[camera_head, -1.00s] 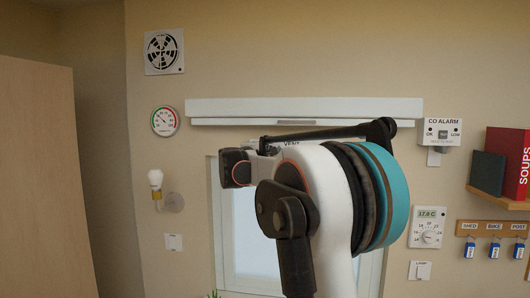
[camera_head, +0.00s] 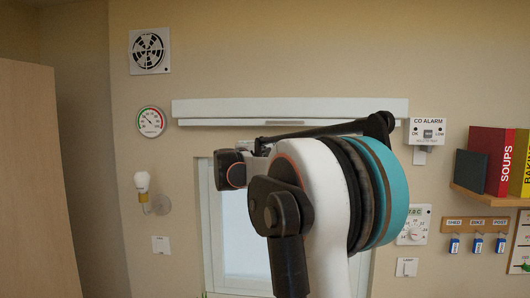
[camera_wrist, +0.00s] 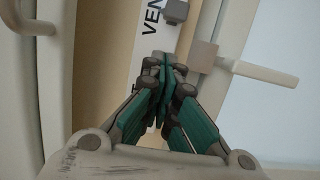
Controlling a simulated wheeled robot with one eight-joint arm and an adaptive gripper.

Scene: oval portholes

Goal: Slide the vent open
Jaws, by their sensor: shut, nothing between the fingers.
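In the wrist view, a pale strip carries a black vent label (camera_wrist: 149,22), of which "VEN" is legible. A small grey knob (camera_wrist: 175,11) sits at the top of the picture beside the label. My gripper (camera_wrist: 166,70) is shut and empty, its green-padded fingers pointing at the strip. The fingertips overlap the end of the label in the picture; I cannot tell whether they touch the strip. In the head view, my arm covers the label, the knob and my gripper. The window frame (camera_head: 207,225) shows behind my arm.
A grey block (camera_wrist: 203,54) with a rod handle (camera_wrist: 268,73) stands close right of my fingers. A long white rail (camera_head: 290,107) runs above the window. A CO alarm (camera_head: 427,130) and thermostat (camera_head: 412,232) are on the wall to the right, a bulb (camera_head: 142,182) to the left.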

